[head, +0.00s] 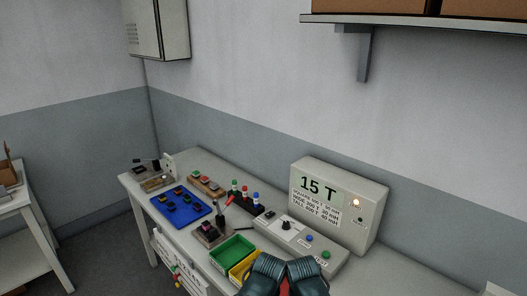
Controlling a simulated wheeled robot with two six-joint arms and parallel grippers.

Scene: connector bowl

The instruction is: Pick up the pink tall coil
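I cannot make out a pink tall coil for certain. A black rack (246,202) on the bench holds small upright pieces with green, red and blue tops. A slanted pinkish-red piece (230,200) shows at its left end, too small to identify. Two dark, rounded parts of my own arms show side by side at the bottom edge, with something red between them. No fingertips can be made out, so I cannot tell whether either gripper is open or shut. Both are well in front of the rack and apart from it.
The bench (205,160) carries a blue tray (182,218), a wooden strip (207,184), a dark stand (211,234), green (232,247) and yellow (243,268) bins, a control panel (292,232) and a "15 T" box (365,220). A shelf (430,21) overhangs at upper right.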

